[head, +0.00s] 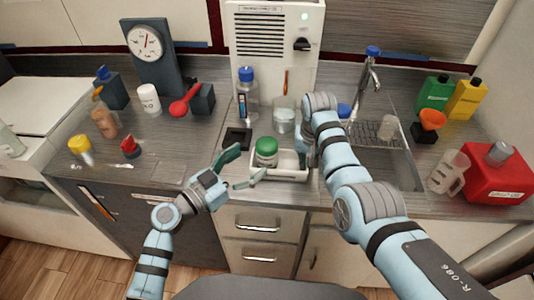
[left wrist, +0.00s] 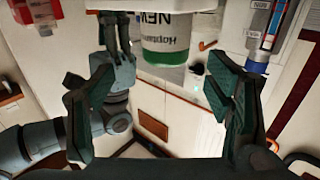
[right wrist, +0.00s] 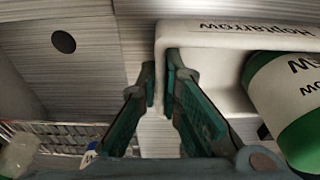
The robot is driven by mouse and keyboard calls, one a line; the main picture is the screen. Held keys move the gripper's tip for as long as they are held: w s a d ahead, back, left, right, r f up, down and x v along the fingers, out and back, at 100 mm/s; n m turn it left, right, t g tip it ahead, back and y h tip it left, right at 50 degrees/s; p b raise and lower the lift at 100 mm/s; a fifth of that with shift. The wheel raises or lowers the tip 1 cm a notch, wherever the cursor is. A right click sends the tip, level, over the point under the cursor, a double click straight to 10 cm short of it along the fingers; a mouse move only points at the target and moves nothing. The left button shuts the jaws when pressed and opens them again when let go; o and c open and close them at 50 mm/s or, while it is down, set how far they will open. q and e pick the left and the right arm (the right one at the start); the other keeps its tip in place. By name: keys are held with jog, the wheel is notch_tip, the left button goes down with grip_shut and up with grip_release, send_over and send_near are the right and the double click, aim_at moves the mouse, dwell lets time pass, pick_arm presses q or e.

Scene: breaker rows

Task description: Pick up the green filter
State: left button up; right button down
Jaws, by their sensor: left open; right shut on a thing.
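The green filter (head: 266,147) looks like a white jar with a green top and printed lettering. It sits in a small white tray (head: 290,174) near the counter's front edge. It shows upside down in the left wrist view (left wrist: 166,38) and at the right of the right wrist view (right wrist: 288,95). My left gripper (head: 245,168) is open and empty, with its fingers spread towards the filter from the front left, apart from it. My right gripper (right wrist: 165,85) is shut on the tray's wall at its right end; in the head view its fingers are mostly hidden.
A black square dish (head: 237,139) lies left of the tray. A blue-capped bottle (head: 247,90) and a clear beaker (head: 284,115) stand behind. The sink (head: 385,165) is to the right. A red-topped item (head: 130,147) stands to the left; counter between is clear.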

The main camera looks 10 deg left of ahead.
aim_at(275, 138)
pick_arm(q)
jog(key=x, duration=0.5)
jog(key=r+x, duration=0.1)
jog(key=x, duration=0.1)
jog(key=shift+w+a, duration=0.15)
jog(key=shift+w, duration=0.3)
jog(key=shift+w+d+f, duration=0.1)
jog(key=shift+w+d, duration=0.15)
jog(key=shift+w, duration=0.05)
jog(key=c, duration=1.5)
